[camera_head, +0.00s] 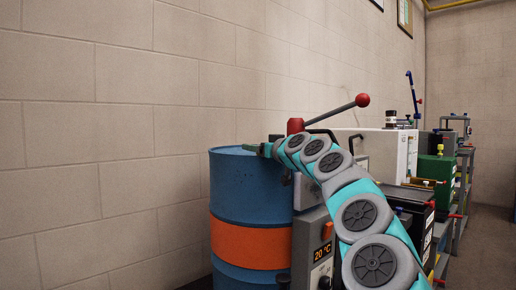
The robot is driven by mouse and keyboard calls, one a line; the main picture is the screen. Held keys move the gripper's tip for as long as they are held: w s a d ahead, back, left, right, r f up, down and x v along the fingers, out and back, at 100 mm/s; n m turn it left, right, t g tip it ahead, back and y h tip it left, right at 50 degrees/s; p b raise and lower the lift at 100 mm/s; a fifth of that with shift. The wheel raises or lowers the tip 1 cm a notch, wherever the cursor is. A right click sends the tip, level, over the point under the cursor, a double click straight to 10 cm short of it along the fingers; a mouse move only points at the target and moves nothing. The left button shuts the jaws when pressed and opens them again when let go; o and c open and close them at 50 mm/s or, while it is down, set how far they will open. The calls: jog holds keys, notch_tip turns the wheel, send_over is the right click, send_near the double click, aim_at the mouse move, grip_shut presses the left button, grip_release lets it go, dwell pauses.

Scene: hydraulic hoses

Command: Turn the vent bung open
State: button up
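A blue drum (235,188) with an orange band stands upright against the wall in the middle of the view. The vent bung cannot be made out; the drum's top is seen almost edge-on and my arm covers part of its right side. My teal and grey arm reaches from the lower right to the drum's top rim. My gripper (262,150) is at its far end, small and dark, at or just above the right part of the drum top. I cannot tell whether its fingers are open or touch anything.
A red-based lever (335,114) with a red ball knob rises behind my arm. A white cabinet (386,150) and a green machine (437,168) line the wall. Floor is clear at far right.

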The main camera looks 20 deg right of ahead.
grip_shut()
dwell(0.3)
